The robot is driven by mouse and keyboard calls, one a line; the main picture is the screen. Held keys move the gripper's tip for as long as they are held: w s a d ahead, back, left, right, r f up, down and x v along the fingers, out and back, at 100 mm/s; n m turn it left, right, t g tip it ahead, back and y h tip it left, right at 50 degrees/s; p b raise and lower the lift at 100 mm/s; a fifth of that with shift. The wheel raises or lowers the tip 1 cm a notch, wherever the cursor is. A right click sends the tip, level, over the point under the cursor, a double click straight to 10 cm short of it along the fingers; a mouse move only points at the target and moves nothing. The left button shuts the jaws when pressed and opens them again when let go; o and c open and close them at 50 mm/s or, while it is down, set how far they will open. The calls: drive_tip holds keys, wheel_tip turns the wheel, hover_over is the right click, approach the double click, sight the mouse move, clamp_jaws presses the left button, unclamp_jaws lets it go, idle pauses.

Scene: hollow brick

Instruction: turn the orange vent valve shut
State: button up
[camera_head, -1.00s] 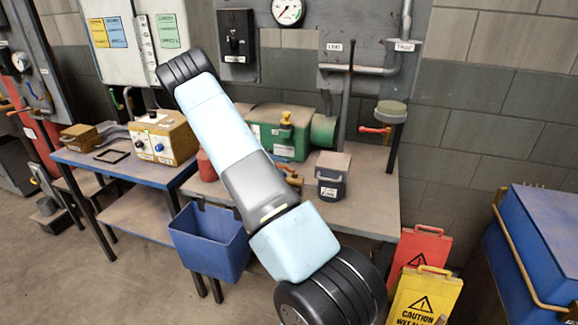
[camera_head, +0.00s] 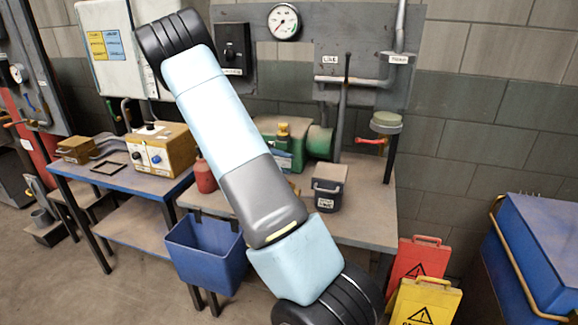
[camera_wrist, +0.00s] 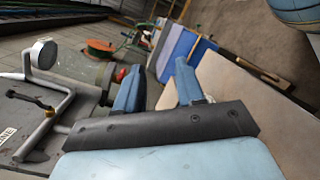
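A red-orange lever handle (camera_head: 370,141) sticks out to the left from a post with a round grey-green cap (camera_head: 386,122), at the back right of the bench in the head view. I cannot tell for certain that it is the vent valve. In the wrist view a small red part (camera_wrist: 121,74) shows just beyond my left finger, and a dark lever with a yellow-brown end (camera_wrist: 30,100) sits by grey pipes at the left. My gripper (camera_wrist: 160,85) has its two blue fingers apart with nothing between them. My gripper is out of view in the head view.
A round gauge (camera_head: 284,22) and pipes are on the grey panel above the bench (camera_head: 370,215). A dark lidded box (camera_head: 329,186) and a green machine (camera_head: 282,140) stand on it. A blue bin (camera_head: 206,247) hangs in front. Caution signs (camera_head: 425,300) stand at the right.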

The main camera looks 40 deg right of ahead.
drive_tip(key=s+a+r, duration=0.2)
drive_tip(key=s, duration=0.4)
drive_tip(key=shift+r, duration=0.3)
